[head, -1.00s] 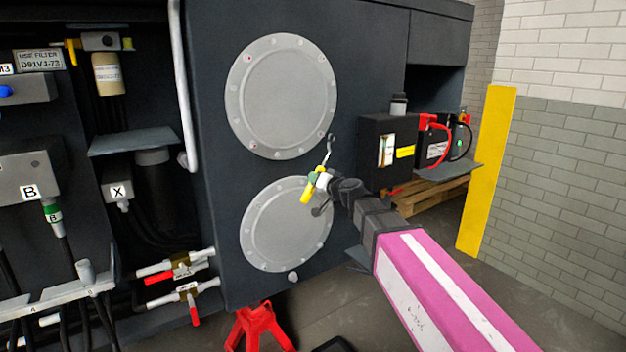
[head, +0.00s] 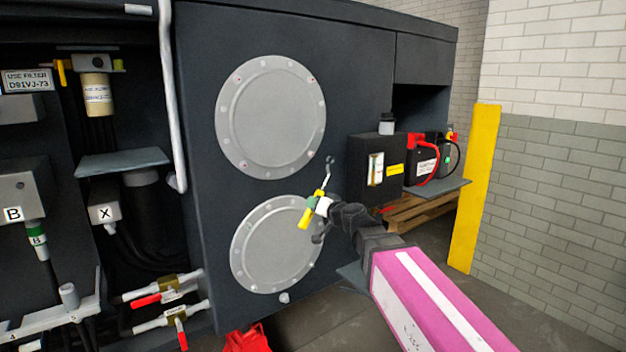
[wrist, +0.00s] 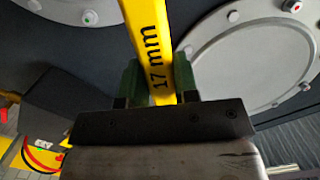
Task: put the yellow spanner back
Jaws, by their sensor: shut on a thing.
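The yellow spanner (head: 306,216) is held in my gripper (head: 314,203), in front of the lower round grey cover. Its silver open end points up and its yellow handle points down and slightly left. In the wrist view, the yellow handle (wrist: 148,45) stands between the green fingers of my gripper (wrist: 158,85) and reads "17 mm". The fingers are shut on the handle. The spanner's ends lie outside the wrist view. The spanner's place of storage cannot be made out.
Two round bolted covers, upper (head: 270,117) and lower (head: 262,258), sit on the dark chassis panel. A black box (head: 362,165) and a battery with red clamps (head: 420,160) stand right. A yellow post (head: 473,190) is further right. Valves with red handles (head: 146,300) are lower left.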

